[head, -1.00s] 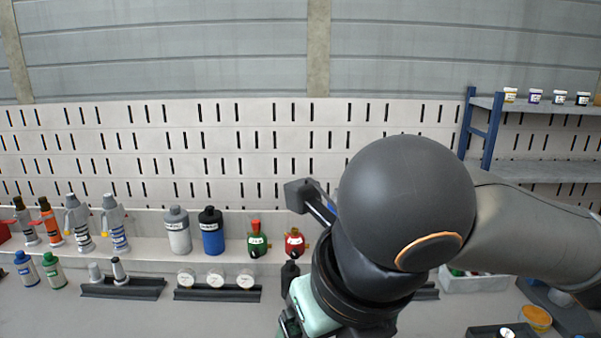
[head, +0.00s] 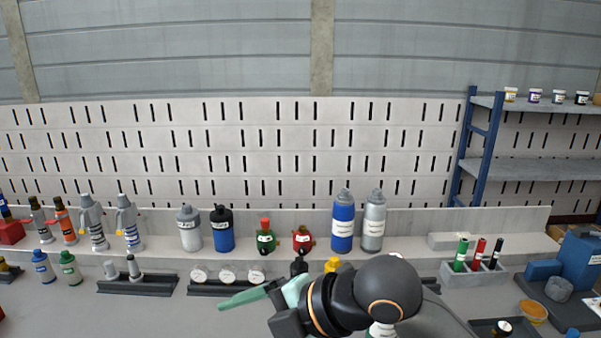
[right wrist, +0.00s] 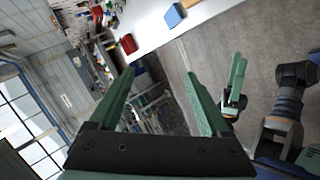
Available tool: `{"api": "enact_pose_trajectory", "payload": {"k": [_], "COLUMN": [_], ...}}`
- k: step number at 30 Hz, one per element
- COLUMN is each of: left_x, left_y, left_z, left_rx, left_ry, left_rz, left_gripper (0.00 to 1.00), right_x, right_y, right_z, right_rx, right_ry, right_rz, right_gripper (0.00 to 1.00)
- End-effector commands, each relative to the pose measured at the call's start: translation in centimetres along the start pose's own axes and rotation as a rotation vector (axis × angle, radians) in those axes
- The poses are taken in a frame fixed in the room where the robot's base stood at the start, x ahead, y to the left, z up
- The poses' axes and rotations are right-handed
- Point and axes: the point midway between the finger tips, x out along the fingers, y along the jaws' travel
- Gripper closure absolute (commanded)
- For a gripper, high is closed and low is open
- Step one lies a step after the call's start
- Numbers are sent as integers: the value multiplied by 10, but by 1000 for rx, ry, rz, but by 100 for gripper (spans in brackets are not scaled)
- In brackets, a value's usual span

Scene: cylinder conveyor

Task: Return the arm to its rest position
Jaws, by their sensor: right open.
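My right arm comes in from the bottom right of the head view, its dark round joint in front of the bench. My right gripper (head: 245,298) points left there, its pale green fingers seen nearly edge-on above the front of the bench. In the right wrist view, my right gripper (right wrist: 160,80) has its two green fingers spread wide with nothing between them. My left gripper (right wrist: 236,85) shows at the right of that view, with green fingers seen from the side; the gap between them is unclear. It is outside the head view.
Bottles and spray cans (head: 342,222) line the back ledge. Holders with gauges (head: 228,288) and small cones (head: 135,285) stand on the grey bench (head: 150,318). A pen block (head: 473,276) and blue shelf frame (head: 478,150) are at right. The bench front left is clear.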

Motion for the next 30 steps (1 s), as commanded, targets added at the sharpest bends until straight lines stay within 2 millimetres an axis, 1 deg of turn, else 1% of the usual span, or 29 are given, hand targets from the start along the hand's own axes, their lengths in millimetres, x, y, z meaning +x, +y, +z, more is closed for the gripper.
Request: {"api": "enact_pose_trajectory", "payload": {"k": [1, 5, 8, 11, 14, 15, 17, 18, 20, 21, 22, 23, 24, 26, 27, 30], "left_x": [0, 1, 0, -3, -6, -7, -10, -12, -15, -17, -18, -20, -22, -26, -28, -32], "left_y": [4, 20, 32, 43, 54, 58, 63, 66, 71, 74, 76, 78, 81, 84, 85, 89], "left_z": [2, 4, 4, 2, -1, -3, -6, -7, -11, -13, -14, -17, -19, -23, -25, -31], "left_rx": [-92, -342, -535, -731, -929, -1006, -1127, -1207, -1327, -1407, -1467, -1529, -1608, -1727, -1802, -1964], "left_ry": [-8, -30, -52, -79, -112, -126, -148, -165, -190, -209, -223, -237, -257, -287, -308, -353], "left_rz": [33, 116, 175, 231, 282, 301, 329, 347, 372, 387, 398, 409, 423, 441, 450, 469], "left_gripper": [0, 0, 0, 0, 0, 0, 0, 0, 0, 0, 0, 0, 0, 0, 0, 0], "right_x": [7, 22, 30, 37, 42, 42, 42, 42, 40, 37, 35, 32, 28, 20, 15, 1], "right_y": [-4, -17, -36, -63, -99, -115, -142, -161, -191, -212, -228, -245, -267, -300, -321, -366], "right_z": [8, 35, 59, 82, 102, 110, 119, 125, 130, 133, 134, 134, 134, 131, 127, 116], "right_rx": [118, 412, 631, 843, 1042, 1118, 1226, 1295, 1394, 1456, 1500, 1541, 1594, 1665, 1707, 1787], "right_ry": [7, -4, -25, -58, -104, -126, -162, -189, -232, -261, -286, -311, -344, -395, -428, -500], "right_rz": [39, 147, 224, 295, 361, 387, 425, 449, 483, 505, 521, 536, 557, 586, 602, 636], "right_gripper": [19, 19, 19, 19, 19, 19, 19, 19, 19, 19, 19, 19, 19, 19, 19, 19]}}
